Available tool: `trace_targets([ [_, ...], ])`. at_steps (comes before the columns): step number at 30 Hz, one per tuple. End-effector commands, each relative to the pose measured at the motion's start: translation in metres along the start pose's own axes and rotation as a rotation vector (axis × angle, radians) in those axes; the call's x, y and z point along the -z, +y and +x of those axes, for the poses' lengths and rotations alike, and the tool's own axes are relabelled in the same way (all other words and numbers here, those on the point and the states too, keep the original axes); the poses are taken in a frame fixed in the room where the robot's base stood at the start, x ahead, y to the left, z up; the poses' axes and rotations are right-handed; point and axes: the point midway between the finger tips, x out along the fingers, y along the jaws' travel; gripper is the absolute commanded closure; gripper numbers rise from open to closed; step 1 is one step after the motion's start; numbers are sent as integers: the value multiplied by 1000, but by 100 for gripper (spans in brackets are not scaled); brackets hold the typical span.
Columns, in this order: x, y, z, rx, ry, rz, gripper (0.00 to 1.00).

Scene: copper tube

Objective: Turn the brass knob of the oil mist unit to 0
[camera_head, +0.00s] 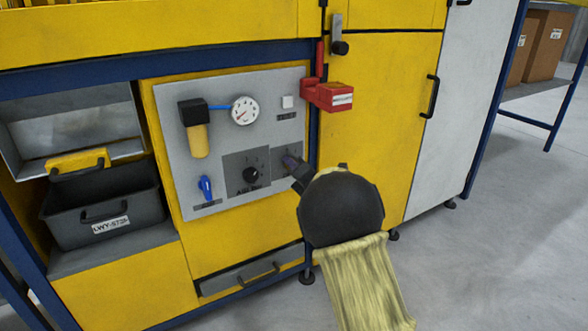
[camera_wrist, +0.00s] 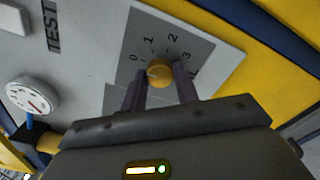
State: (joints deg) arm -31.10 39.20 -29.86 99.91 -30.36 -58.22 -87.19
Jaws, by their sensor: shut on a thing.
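The round brass knob (camera_wrist: 160,71) sits on a grey dial plate (camera_wrist: 150,45) marked 0, 1, 2, 3 and a further mark that is hard to read. My gripper (camera_wrist: 157,79) has one dark finger on each side of the knob and is shut on it. No clear pointer line shows on the knob, so I cannot tell which number it points at. In the head view my gripper (camera_head: 291,163) reaches the right part of the grey control panel (camera_head: 180,150), and its fingers hide the knob there.
Left of the dial is a black knob (camera_head: 251,175). Above are a gauge (camera_head: 244,111), a white TEST button (camera_head: 288,101) and a red block (camera_head: 332,96). A blue lever (camera_head: 205,187) and a yellow-and-black unit (camera_head: 197,128) are further left. Clear floor (camera_head: 490,240) lies at right.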

Motion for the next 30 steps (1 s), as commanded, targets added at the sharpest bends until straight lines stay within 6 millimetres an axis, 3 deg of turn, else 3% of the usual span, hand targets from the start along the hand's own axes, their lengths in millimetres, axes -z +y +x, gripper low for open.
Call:
trace_targets([
  [5,2,-3,-1,6,4,0,92],
  [6,2,-3,-1,6,4,0,62],
  [9,2,-2,0,5,3,0,48],
  [20,0,0,-3,3,1,2,48],
  [30,-2,1,-44,5,0,3,48],
])
